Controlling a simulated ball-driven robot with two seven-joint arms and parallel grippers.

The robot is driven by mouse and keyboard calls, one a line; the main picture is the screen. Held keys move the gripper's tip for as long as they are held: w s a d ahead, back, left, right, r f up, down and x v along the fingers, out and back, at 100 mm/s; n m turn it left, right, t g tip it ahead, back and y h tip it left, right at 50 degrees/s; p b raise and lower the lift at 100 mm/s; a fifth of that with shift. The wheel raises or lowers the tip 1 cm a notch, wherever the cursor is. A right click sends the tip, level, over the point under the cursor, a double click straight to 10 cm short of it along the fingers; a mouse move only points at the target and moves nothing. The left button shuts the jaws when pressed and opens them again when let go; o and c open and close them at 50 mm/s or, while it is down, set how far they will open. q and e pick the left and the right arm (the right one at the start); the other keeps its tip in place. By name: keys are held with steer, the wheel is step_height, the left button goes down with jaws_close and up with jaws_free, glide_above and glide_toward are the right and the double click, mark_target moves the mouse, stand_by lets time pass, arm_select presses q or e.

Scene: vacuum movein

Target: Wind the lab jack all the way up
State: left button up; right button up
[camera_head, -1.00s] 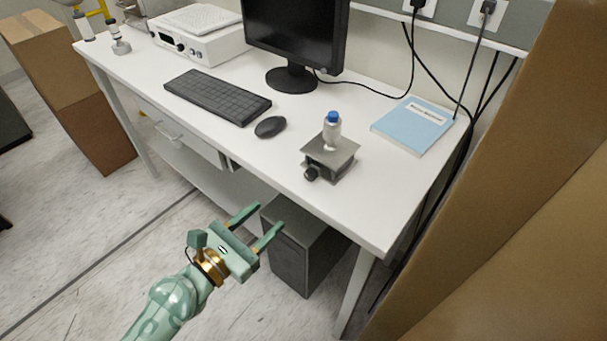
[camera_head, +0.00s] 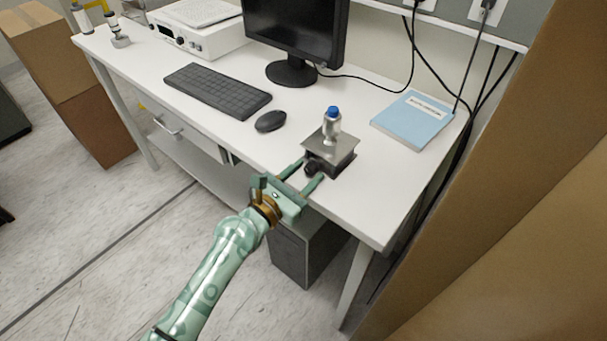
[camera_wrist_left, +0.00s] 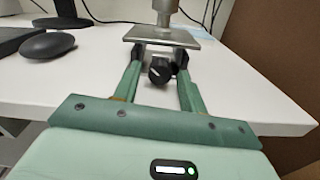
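The lab jack (camera_head: 333,150) stands near the front edge of the white desk, its square metal top plate a little above the desk. A clear bottle with a blue cap (camera_head: 332,122) stands upright on the plate. The jack's black knob (camera_head: 312,167) faces the desk's front edge. My left gripper (camera_head: 307,171) is open, with a fingertip on either side of the knob. In the left wrist view the knob (camera_wrist_left: 160,73) sits between the open fingers, with gaps on both sides. The jack's top plate (camera_wrist_left: 160,36) is above the fingertips. My right gripper is not in view.
A mouse (camera_head: 270,121) and keyboard (camera_head: 217,92) lie left of the jack, and a monitor (camera_head: 292,40) stands behind. A blue book (camera_head: 412,118) lies to the right. Cardboard (camera_head: 520,190) fills the right side. A dark cabinet (camera_head: 305,255) stands under the desk.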

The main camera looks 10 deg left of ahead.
arm_select(q)
steer(key=c, duration=0.7)
steer(key=shift+m, duration=0.8)
steer(key=o, duration=1)
steer(key=shift+s+a, duration=0.3)
steer(key=shift+s, duration=0.1)
steer(key=b+v, duration=0.3)
steer(key=v, duration=1.2)
steer(key=shift+s, duration=0.1)
steer(key=shift+r, duration=0.1)
